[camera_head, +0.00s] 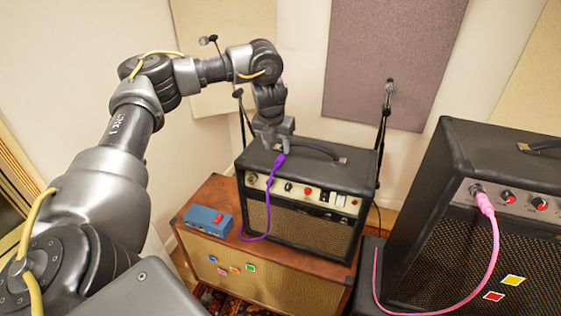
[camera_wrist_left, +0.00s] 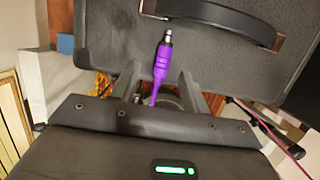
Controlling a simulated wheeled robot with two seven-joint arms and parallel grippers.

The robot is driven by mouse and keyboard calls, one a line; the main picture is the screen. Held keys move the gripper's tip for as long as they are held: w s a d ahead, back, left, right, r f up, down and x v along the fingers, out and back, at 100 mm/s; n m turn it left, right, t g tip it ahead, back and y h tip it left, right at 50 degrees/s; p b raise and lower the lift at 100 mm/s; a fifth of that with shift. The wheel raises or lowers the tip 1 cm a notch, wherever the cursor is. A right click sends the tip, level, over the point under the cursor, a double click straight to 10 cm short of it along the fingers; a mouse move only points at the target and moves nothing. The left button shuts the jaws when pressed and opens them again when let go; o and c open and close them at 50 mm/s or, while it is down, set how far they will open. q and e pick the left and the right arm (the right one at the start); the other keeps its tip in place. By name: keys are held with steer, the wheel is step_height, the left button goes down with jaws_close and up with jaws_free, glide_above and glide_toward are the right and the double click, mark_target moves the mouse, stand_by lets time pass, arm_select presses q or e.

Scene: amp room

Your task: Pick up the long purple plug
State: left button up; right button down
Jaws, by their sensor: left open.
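The long purple plug (camera_head: 278,164) is at the top front edge of the small black amp (camera_head: 320,172), with its purple cable hanging down the front. In the left wrist view the plug (camera_wrist_left: 161,62) has a silver tip pointing away from the gripper, over the black amp top. My left gripper (camera_head: 275,147) is over the amp top, right at the plug. In the wrist view its open fingers (camera_wrist_left: 160,84) stand on either side of the purple body, with gaps visible. Whether the plug rests on the amp is unclear. My right gripper is not in view.
The small amp stands on a brown cabinet (camera_head: 215,263) with a blue pedal (camera_head: 208,221) on it. The amp's carry handle (camera_wrist_left: 215,22) is close to the plug. A larger black amp (camera_head: 450,147) with a pink plug (camera_head: 485,203) stands at right. Microphone stands (camera_head: 383,125) are behind.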

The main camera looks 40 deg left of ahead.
mark_target(280, 157)
arm_select(q)
steer(key=shift+s, duration=0.15)
steer(key=shift+d+f, duration=0.1)
steer(key=shift+f, duration=0.2)
steer(key=x, duration=0.3)
steer(key=shift+w+d+f, duration=0.2)
steer(key=shift+w, duration=0.15)
steer(key=shift+w+a+f, duration=0.1)
steer(key=shift+w+f, duration=0.05)
steer(key=shift+f, duration=0.35)
steer(key=shift+r, duration=0.1)
steer(key=shift+c, duration=0.2)
jaws_close()
